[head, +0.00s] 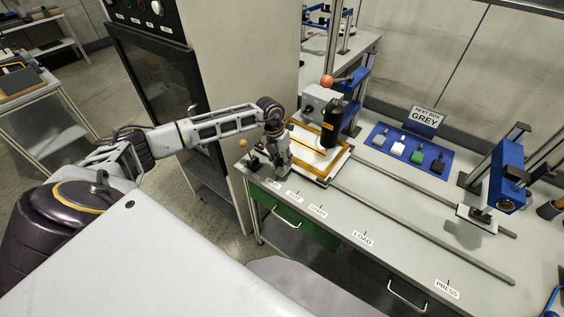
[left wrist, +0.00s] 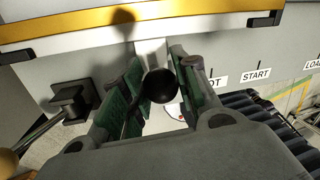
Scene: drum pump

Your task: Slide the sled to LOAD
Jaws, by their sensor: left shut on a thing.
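The sled (head: 308,157), a pale plate with a yellow frame, sits at the left end of the rails, left of the START label (head: 318,211). The LOAD label (head: 363,240) is farther right along the bench front. My left gripper (head: 279,160) is at the sled's front edge. In the left wrist view, its green-padded fingers are closed around a black ball knob (left wrist: 160,86) on a pale bar in front of the sled's yellow edge (left wrist: 90,25). My right gripper is out of view.
Two rails (head: 420,230) run right, clear up to a white plate under a blue press (head: 506,172). The PRESS label (head: 447,288) is at the front right. A blue mat (head: 393,157) with small blocks lies behind the rails. A black cylinder (head: 331,125) stands over the sled.

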